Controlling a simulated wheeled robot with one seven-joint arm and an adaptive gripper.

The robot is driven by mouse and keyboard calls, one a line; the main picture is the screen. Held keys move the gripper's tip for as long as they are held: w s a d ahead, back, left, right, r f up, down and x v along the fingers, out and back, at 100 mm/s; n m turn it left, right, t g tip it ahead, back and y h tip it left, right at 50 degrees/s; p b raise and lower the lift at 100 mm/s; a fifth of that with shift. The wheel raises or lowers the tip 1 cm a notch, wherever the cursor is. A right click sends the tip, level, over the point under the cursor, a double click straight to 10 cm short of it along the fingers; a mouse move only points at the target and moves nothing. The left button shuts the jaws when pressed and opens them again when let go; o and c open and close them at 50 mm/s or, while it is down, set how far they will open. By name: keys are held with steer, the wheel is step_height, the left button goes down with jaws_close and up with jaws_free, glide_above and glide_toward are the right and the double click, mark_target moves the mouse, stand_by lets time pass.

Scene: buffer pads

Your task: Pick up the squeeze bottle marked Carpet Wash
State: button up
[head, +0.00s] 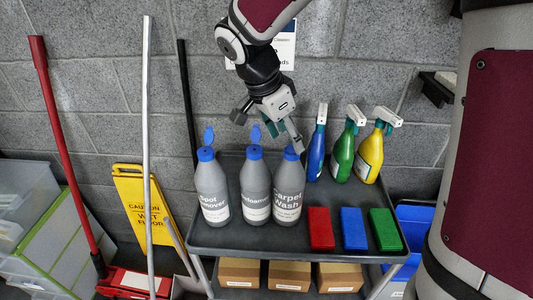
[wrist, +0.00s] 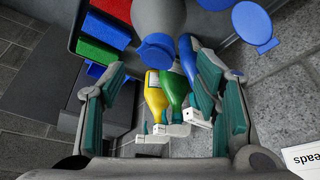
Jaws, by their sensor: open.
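The Carpet Wash squeeze bottle (head: 287,202) is grey with a blue cap and stands upright on the cart's top shelf, rightmost of three alike bottles. My gripper (head: 282,132) is open and empty, just above its cap, with a finger partly hiding the top. In the wrist view my open fingers (wrist: 160,72) lie to either side of a grey bottle (wrist: 158,15) with a blue cap, which fits the Carpet Wash; its label is hidden there. I cannot tell whether a finger touches it.
The Spot Remover bottle (head: 213,195) and a middle grey bottle (head: 255,188) stand to the left. Blue (head: 315,155), green (head: 342,158) and yellow (head: 369,158) spray bottles stand behind right. Red (head: 320,229), blue (head: 354,229) and green (head: 385,229) blocks lie front right. A block wall is behind.

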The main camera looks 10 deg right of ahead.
mark_target(291, 149)
steer(key=shift+p+x, duration=0.45)
steer(key=shift+x, duration=2.25)
steer(key=shift+s+a, duration=0.1)
steer(key=shift+s, duration=0.05)
steer(key=shift+c, duration=0.6)
jaws_close()
